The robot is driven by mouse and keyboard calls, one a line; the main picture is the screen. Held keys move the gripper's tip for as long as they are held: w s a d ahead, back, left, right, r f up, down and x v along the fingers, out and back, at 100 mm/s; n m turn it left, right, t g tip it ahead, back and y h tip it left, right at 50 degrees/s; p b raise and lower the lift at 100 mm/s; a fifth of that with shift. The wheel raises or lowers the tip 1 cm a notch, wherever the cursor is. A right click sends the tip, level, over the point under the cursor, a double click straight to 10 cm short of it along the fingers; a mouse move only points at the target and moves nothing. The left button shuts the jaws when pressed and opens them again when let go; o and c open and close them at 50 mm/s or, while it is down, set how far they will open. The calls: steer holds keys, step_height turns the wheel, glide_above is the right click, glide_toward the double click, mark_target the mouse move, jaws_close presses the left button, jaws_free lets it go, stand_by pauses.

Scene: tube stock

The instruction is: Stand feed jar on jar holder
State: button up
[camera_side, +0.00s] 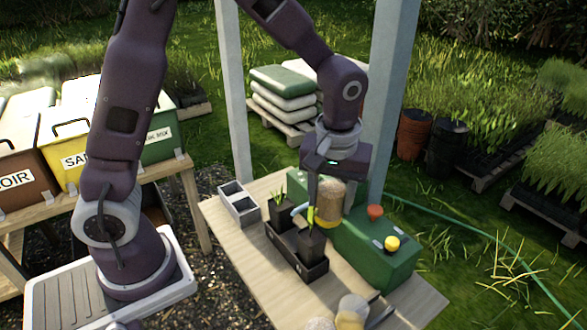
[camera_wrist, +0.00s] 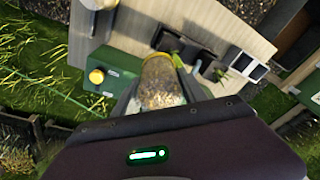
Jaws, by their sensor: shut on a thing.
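The feed jar (camera_wrist: 162,84) is a clear cylinder filled with tan grain, and it sits between my fingers in the wrist view. In the side view the jar (camera_side: 331,197) shows under my wrist, with yellow at its lower end. My gripper (camera_side: 325,188) is shut on it, beside the green box and behind the dark tray. The gripper (camera_wrist: 160,92) also shows in the wrist view with a finger on each side of the jar. I cannot tell whether the jar's bottom touches anything. I cannot clearly make out the jar holder.
A green box (camera_side: 372,258) with an orange and a yellow knob stands right of the jar. A dark tray (camera_side: 285,253) holds black pots, one with a seedling. A grey divided box (camera_side: 239,204) is at left. Pale round items (camera_side: 350,311) lie near the table's front edge.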

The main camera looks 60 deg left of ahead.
steer(key=shift+w+d+f+m+h, duration=0.25)
steer(key=shift+w+d+f+m, duration=0.15)
steer(key=shift+d+f+m, duration=1.65)
steer(key=shift+w+d+f+m+h, duration=0.3)
steer(key=shift+d+f+m, duration=1)
steer(key=shift+d+f, duration=1.55)
steer(key=shift+w+d+f+m+h, duration=0.15)
steer(key=shift+w+d+f+m, duration=0.3)
steer(key=shift+d+f+m, duration=1.6)
steer(key=shift+d+f+n, duration=0.4)
steer(key=shift+f, duration=0.25)
steer(key=o, duration=1.6)
steer(key=r, duration=0.7)
steer(key=shift+s+a, duration=0.1)
steer(key=shift+s, duration=0.3)
